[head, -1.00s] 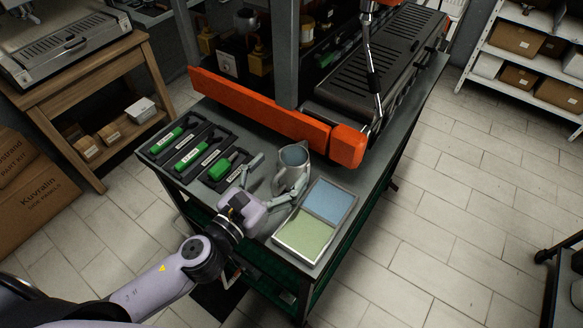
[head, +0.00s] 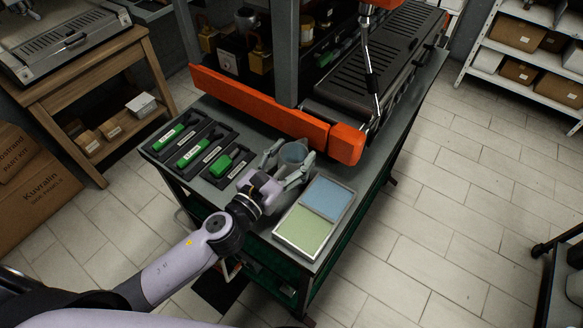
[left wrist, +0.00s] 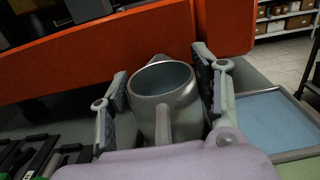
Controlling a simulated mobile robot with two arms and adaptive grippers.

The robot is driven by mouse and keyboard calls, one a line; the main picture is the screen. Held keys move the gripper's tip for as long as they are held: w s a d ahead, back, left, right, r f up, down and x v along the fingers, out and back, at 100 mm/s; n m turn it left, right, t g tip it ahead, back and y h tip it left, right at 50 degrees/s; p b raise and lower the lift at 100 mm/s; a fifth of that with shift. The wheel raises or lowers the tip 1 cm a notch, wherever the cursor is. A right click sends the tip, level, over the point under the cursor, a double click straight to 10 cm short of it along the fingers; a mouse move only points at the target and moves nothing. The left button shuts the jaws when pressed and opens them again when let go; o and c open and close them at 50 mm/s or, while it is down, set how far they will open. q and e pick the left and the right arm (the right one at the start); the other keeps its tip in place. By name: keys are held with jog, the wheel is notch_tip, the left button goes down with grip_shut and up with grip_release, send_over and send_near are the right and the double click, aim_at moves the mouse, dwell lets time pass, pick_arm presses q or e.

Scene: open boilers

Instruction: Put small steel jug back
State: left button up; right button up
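The small steel jug (head: 292,155) stands upright on the grey cart top, in front of the orange bar. In the left wrist view the jug (left wrist: 165,100) has its open mouth up and its handle towards me. My left gripper (head: 290,163) is open, with one finger on each side of the jug. The left wrist view also shows my left gripper's fingers (left wrist: 160,88) spread around the jug, close to its sides; firm contact cannot be made out. My right gripper is not in view.
A tray with blue and green panels (head: 327,224) lies just right of the jug. Black holders with green-handled tools (head: 197,150) lie to the left. The orange bar (head: 262,110) blocks the space behind the jug. A wooden table (head: 80,85) stands at the left.

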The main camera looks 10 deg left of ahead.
pick_arm(q)
jog(key=c, duration=1.2)
jog(key=shift+r, duration=0.1)
